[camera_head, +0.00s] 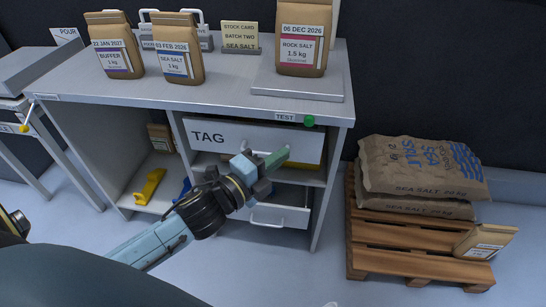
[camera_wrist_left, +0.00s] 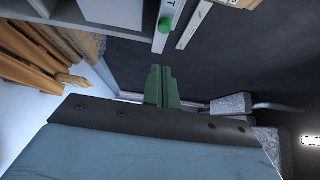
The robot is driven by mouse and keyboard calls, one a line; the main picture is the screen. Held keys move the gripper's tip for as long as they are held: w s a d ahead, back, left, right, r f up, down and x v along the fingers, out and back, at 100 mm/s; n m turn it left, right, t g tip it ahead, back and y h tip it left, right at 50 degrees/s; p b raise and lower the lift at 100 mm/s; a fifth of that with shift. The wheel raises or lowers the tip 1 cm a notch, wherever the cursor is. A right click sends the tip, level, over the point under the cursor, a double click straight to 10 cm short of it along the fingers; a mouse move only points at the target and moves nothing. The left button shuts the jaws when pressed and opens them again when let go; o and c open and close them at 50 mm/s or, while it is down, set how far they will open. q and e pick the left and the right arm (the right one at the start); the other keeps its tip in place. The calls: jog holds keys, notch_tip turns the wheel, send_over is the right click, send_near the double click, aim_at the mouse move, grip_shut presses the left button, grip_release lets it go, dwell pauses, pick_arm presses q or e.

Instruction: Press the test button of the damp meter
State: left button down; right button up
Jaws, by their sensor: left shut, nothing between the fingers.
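The green round test button (camera_head: 309,120) sits on the front edge of the bench near its right corner, right of a TEST label (camera_head: 286,117). In the left wrist view the green button (camera_wrist_left: 165,25) is ahead of the fingertips, with a gap in the picture. My left gripper (camera_head: 278,158) has green fingers, shut and empty, below and left of the button in front of the TAG drawer. Its fingers also show in the left wrist view (camera_wrist_left: 162,84). A flat grey plate (camera_head: 290,89) bears a rock salt bag; I cannot tell whether it is the damp meter. My right gripper is not in view.
The bench top (camera_head: 220,95) holds a rock salt bag (camera_head: 303,38), a sea salt bag (camera_head: 178,48), a buffer bag (camera_head: 115,44) and a stock card (camera_head: 240,38). The TAG drawer (camera_head: 255,140) is below. A pallet (camera_head: 400,262) with salt sacks (camera_head: 420,168) stands at right.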

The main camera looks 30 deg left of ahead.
pick_arm(q)
jog(key=shift+s+a, duration=0.2)
jog(key=shift+s, duration=0.5)
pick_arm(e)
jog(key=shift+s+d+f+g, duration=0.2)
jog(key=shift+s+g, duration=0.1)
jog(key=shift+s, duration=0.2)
